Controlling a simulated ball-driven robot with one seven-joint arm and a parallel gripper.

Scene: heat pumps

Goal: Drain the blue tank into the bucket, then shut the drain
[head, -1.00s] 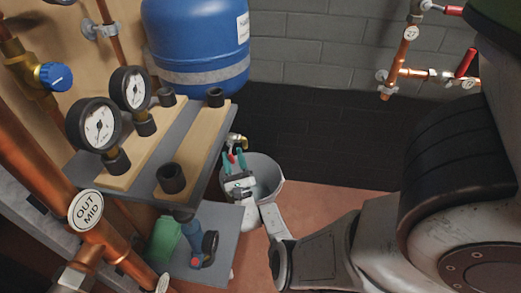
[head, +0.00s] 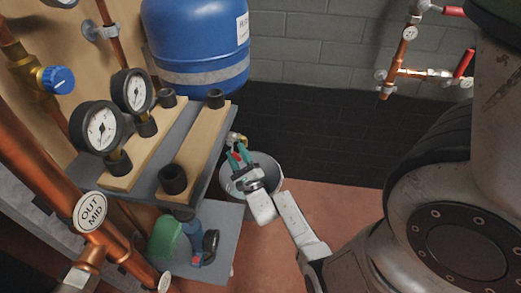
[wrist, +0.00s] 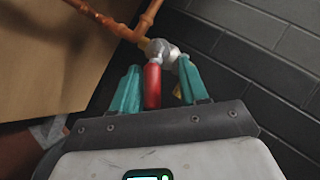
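The blue tank (head: 195,45) stands at the upper left in the head view. Its drain valve (head: 235,138) sits below it, behind the shelf edge. The valve's red lever (head: 237,156) shows between the teal fingers of my gripper (head: 239,158). In the wrist view the red lever (wrist: 152,84) lies between the two spread fingers (wrist: 158,92), with a clear gap to the right finger. The metal valve body (wrist: 160,50) is just beyond. The grey bucket (head: 274,172) stands on the floor below the valve, partly hidden by my gripper. Its contents cannot be made out.
A grey shelf (head: 214,140) with gauges (head: 103,128) and black fittings juts out on the left. A lower shelf (head: 226,232) holds a green cloth (head: 165,238) and a blue tool. Copper pipes line the left and upper right. The floor (head: 335,205) right of the bucket is clear.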

